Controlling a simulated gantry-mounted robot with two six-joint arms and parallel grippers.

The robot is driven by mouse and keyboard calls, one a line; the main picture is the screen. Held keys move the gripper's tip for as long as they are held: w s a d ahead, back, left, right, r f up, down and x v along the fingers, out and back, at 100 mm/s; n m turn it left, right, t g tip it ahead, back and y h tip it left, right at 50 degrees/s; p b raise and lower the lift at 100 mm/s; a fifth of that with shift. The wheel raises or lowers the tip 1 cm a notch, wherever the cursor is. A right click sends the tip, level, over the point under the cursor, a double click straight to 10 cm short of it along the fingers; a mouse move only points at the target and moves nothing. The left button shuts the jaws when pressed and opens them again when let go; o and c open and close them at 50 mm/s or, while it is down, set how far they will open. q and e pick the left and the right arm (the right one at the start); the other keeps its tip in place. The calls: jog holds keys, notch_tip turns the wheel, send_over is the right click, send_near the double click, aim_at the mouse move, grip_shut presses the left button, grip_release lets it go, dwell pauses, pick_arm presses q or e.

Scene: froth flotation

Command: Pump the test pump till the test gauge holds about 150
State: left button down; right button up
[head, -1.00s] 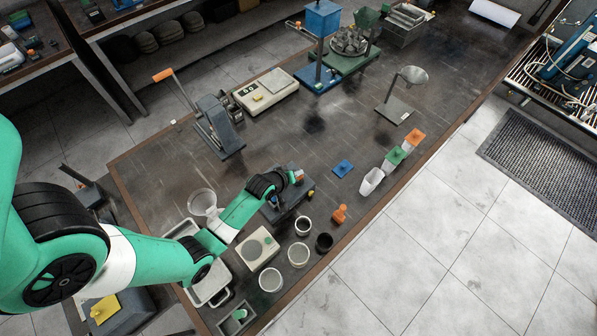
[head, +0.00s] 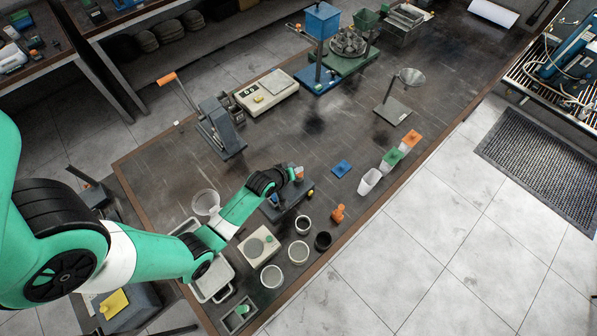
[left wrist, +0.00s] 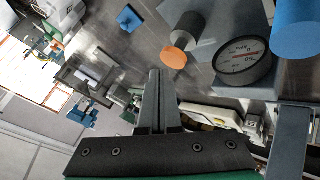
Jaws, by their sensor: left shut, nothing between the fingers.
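The test gauge (left wrist: 243,62) is a round, pale dial with a dark rim and a red needle in the left wrist view. It sits tilted there, and I cannot make out its exact reading. It stands by a grey body (left wrist: 190,20) with an orange round end (left wrist: 175,57) and a blue cylinder (left wrist: 296,22); these seem to belong to the test pump. In the head view the pump's dark grey base (head: 288,203) shows below my left arm, which hides much of it. My left gripper (left wrist: 157,75) is shut and empty, close beside these parts. My right gripper is out of view.
A pale box with a round plate (head: 258,246), several cups (head: 298,252) and an orange piece (head: 338,213) stand near the pump. A grey lever device (head: 215,130) with an orange handle stands farther back. The table's middle is mostly clear.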

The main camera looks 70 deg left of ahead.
pick_arm(q)
notch_tip(320, 180, up, 5)
jog(key=p, duration=0.5)
jog(key=shift+r, duration=0.1)
dwell(0.7)
